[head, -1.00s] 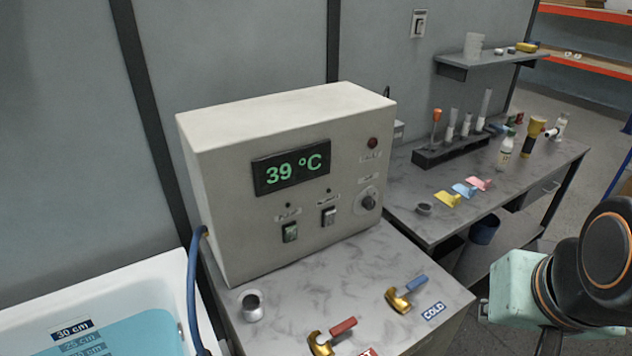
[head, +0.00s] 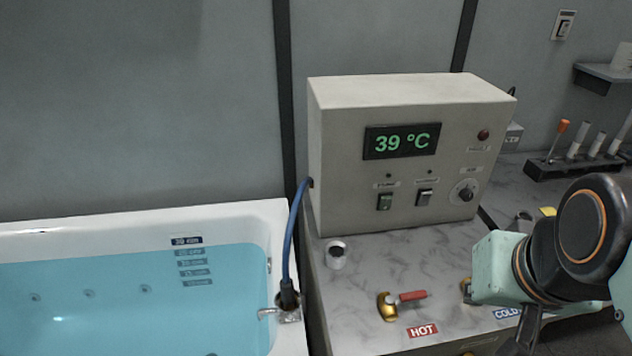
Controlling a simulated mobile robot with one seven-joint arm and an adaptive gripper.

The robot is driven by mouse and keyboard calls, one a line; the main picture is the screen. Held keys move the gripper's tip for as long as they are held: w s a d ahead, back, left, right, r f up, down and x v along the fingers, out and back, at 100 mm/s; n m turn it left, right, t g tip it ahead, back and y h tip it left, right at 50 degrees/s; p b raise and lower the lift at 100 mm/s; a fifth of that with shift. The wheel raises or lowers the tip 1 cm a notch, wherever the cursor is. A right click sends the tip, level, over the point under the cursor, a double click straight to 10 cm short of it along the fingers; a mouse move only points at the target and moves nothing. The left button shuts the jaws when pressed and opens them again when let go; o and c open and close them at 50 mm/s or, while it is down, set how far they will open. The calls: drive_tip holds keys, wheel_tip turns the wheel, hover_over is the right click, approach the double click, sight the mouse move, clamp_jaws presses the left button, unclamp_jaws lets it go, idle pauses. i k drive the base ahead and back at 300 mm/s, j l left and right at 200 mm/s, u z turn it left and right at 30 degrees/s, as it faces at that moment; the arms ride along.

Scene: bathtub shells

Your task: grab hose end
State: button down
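A blue hose (head: 291,235) comes out of the left side of the beige control box (head: 410,160). It hangs down in a curve to a dark end piece (head: 288,296) at the tub's right rim. Whether that end sits in a holder or rests on the rim I cannot tell. My arm shows at the lower right, to the right of the hose and in front of the counter.
The white bathtub (head: 150,218) holds blue water on the left.

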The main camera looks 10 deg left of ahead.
sight(286, 286)
drive_tip(key=i+u, duration=0.1)
drive_tip(key=u, duration=1.05)
drive_tip(key=k+j+z, duration=0.2)
drive_tip(key=j, duration=0.2)
drive_tip(key=k+j+z, duration=0.2)
drive_tip(key=j, duration=0.2)
drive_tip(key=l+u, duration=0.25)
drive_tip(key=l, duration=0.15)
drive_tip(key=l+u, duration=0.25)
drive_tip(key=l, duration=0.15)
drive_tip(key=i, duration=0.05)
